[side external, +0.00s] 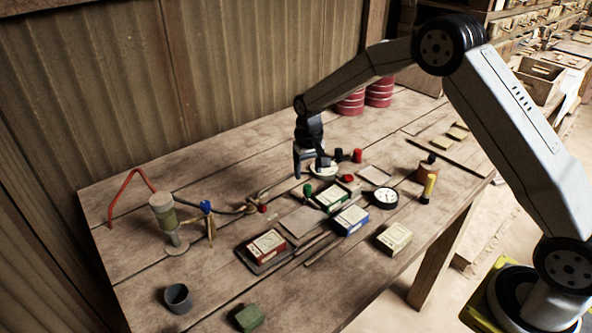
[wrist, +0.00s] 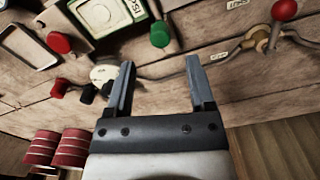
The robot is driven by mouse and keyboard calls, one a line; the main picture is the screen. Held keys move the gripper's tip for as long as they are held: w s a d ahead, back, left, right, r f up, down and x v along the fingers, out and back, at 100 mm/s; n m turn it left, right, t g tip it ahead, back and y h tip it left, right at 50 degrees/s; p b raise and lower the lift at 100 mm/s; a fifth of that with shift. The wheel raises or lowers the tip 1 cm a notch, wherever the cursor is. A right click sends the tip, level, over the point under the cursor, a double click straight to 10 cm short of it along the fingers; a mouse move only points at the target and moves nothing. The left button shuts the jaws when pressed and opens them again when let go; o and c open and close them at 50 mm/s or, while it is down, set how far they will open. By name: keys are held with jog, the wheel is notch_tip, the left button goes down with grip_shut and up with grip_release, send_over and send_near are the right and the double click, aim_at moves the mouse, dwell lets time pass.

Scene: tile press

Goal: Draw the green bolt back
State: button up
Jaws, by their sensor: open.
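The green bolt shows as a round green knob (side external: 307,190) beside the green-framed tile box (side external: 333,198) in the side external view. In the wrist view the green knob (wrist: 160,37) stands at the right edge of the green-framed box (wrist: 140,10). My gripper (side external: 310,172) is above the table just behind the knob. In the wrist view my gripper (wrist: 160,64) is open and empty, its fingers spread wide. The knob lies beyond the fingertips, roughly centred between them, and no finger appears to touch it.
A white disc (wrist: 103,74) and red knobs (wrist: 58,42) sit near the left finger. A red-ended lever (wrist: 284,10) is at the right. Blue (side external: 350,221) and red (side external: 267,245) boxes and a dial (side external: 385,198) stand nearby. The table's front left is freer.

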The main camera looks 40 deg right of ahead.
aim_at(307, 186)
jog(key=shift+f, duration=2.8)
grip_shut()
